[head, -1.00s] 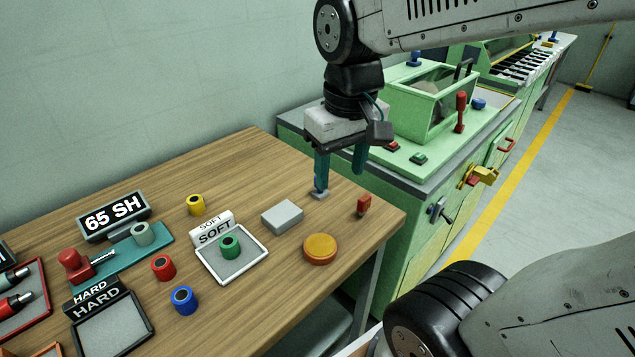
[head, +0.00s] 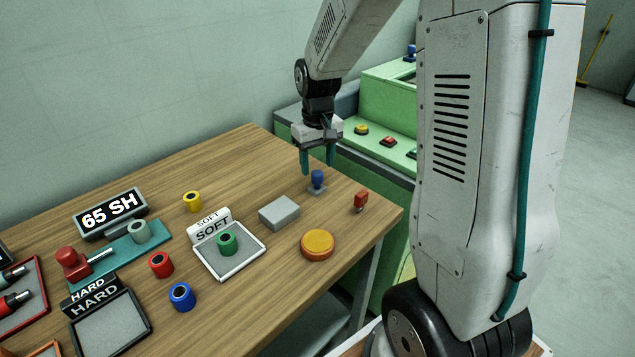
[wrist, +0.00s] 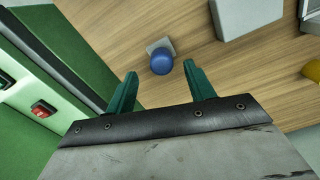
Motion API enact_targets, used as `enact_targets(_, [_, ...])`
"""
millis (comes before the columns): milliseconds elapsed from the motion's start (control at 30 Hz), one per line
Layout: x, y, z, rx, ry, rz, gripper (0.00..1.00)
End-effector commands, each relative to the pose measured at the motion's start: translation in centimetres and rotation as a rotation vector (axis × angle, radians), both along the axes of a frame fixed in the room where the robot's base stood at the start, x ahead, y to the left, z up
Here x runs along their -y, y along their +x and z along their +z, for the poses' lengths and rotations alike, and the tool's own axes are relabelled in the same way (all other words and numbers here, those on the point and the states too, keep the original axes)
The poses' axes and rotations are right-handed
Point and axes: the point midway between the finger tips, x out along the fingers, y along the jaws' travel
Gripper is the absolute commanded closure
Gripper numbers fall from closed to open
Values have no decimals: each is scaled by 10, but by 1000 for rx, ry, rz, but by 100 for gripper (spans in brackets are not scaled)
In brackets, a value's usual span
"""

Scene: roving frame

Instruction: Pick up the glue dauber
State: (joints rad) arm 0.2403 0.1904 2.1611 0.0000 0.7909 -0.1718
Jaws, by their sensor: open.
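A small tool with a blue rounded knob on a grey square base, which looks like the glue dauber (head: 317,179), stands upright near the table's far right end. My gripper (head: 317,168) points down above and a little behind it. In the wrist view, the blue knob of the dauber (wrist: 162,61) shows just beyond and between the tips of my gripper (wrist: 160,72). The two teal fingers are apart with nothing between them. The knob hides part of the grey base.
A grey block (head: 279,212), a red piece (head: 361,201) and an orange disc (head: 317,245) stand near the dauber on the wooden table (head: 240,165). A green machine (head: 385,175) with buttons adjoins the table's far end. Coloured cylinders and trays fill the left side.

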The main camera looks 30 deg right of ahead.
Motion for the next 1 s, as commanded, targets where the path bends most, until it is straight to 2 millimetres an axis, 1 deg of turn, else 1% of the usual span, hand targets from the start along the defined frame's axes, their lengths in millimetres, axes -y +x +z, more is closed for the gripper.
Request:
enact_targets(200, [-3, -2, -33, -2, 0, 0, 46])
enact_targets(300, [-3, -1, -43, -1, 0, 0, 46])
enact_targets(567, [-3, -1, -45, 1, 0, 0, 46])
enact_targets(600, [-3, -1, -45, 1, 0, 0, 52])
enact_targets(667, [-3, -1, -45, 1, 0, 0, 69])
enact_targets(700, [-3, -1, -45, 1, 0, 0, 80])
enact_targets(767, [-3, -1, -45, 1, 0, 0, 96])
enact_targets(1000, [-3, -1, -45, 1, 0, 0, 96])
